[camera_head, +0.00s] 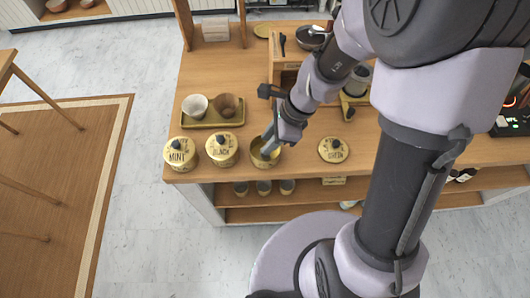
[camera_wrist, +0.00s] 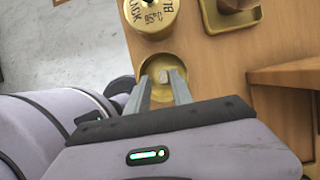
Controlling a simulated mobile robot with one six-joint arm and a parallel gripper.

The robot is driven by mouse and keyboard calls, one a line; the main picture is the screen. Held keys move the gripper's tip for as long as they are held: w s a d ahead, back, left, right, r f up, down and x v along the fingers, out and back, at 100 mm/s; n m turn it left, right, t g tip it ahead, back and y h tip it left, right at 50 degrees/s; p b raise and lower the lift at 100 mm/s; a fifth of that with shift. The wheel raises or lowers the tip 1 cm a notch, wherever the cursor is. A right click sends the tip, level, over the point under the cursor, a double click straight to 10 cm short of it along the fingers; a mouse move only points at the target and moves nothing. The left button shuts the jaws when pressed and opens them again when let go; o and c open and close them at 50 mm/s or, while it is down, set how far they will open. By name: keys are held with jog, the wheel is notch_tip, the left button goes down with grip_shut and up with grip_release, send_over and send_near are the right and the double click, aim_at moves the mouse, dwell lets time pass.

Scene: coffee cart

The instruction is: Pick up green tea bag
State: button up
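The open gold tin (camera_head: 265,153) stands at the front edge of the wooden counter, between the BLACK tin and a loose lid marked GREEN (camera_head: 333,150). In the wrist view, the tin (camera_wrist: 178,64) shows a small pale piece inside, probably the green tea bag (camera_wrist: 163,77). My gripper (camera_head: 268,146) points down into the tin's mouth. In the wrist view, the fingers (camera_wrist: 162,82) are apart, one on each side of the pale piece, with gaps visible beside it.
The closed BLACK tin (camera_head: 222,150) stands close to the left, with the MINT tin (camera_head: 180,154) beyond it. A tray (camera_head: 213,120) with two cups lies behind them. A wooden stand (camera_head: 284,72) rises behind my gripper.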

jog(key=f+b, duration=0.2)
jog(key=f, duration=0.1)
jog(key=f+b, duration=0.1)
jog(key=f, duration=0.1)
jog(key=shift+w+a+f, duration=0.2)
jog(key=shift+a+f, duration=0.05)
jog(key=shift+a, duration=0.1)
jog(key=shift+a+f, duration=0.2)
jog(key=shift+r, duration=0.2)
jog(key=shift+c, duration=0.5)
grip_shut()
